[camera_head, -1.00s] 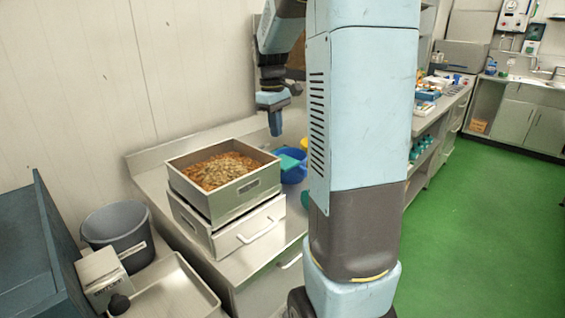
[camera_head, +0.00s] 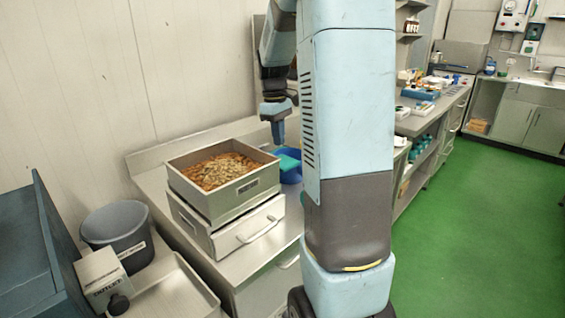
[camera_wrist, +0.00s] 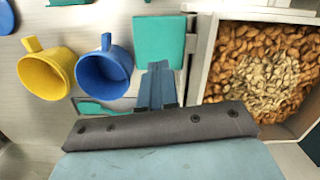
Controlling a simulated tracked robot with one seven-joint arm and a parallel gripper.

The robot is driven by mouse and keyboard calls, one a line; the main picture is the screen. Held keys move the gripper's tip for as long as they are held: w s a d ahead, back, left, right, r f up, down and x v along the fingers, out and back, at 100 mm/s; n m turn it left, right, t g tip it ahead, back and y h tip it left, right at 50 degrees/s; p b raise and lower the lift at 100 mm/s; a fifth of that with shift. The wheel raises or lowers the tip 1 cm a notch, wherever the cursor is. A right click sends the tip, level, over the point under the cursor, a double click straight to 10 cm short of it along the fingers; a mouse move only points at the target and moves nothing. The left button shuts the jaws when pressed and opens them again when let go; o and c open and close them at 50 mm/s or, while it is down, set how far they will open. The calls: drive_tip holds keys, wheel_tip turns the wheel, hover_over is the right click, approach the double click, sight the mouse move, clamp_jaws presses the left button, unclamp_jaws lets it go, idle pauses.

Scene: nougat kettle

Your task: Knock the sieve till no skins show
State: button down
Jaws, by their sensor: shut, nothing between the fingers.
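The sieve (camera_head: 225,204) is a square metal box on top of a metal unit with a handle. Brown, almond-like pieces (camera_head: 205,176) fill it, with a paler, cream patch in the middle. I cannot tell skins from nuts one by one. The sieve (camera_wrist: 204,70) is at the right in the wrist view. My gripper (camera_head: 278,138) is shut and empty, behind and right of the sieve in the head view. In the wrist view its fingers (camera_wrist: 157,85) point at the area beside the sieve's wall, apart from the wall as far as I can see.
A blue mug (camera_wrist: 103,72), a yellow mug (camera_wrist: 45,72) and a teal block (camera_wrist: 159,40) are left of the sieve in the wrist view. The metal unit (camera_head: 240,238) supports the sieve. A grey bucket (camera_head: 116,235) stands at the left. Green floor (camera_head: 465,230) is open at right.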

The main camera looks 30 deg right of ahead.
sight(281, 160)
drive_tip(key=shift+s+d+f, duration=0.1)
drive_tip(key=shift+f, duration=1.1)
drive_tip(key=shift+s+f, duration=0.1)
drive_tip(key=shift+f, duration=1.05)
drive_tip(key=shift+f, duration=0.75)
drive_tip(key=shift+w+a+r, duration=0.25)
drive_tip(key=shift+w+a, duration=0.1)
drive_tip(key=shift+w, duration=0.35)
drive_tip(key=shift+w+a+r, duration=0.25)
drive_tip(key=shift+w+a, duration=0.1)
drive_tip(key=shift+w, duration=0.35)
wheel_tip(281, 160, up, 14)
drive_tip(key=w, duration=0.1)
drive_tip(key=shift+w+a+f, duration=0.15)
drive_tip(key=shift+a, duration=0.15)
idle(0.8)
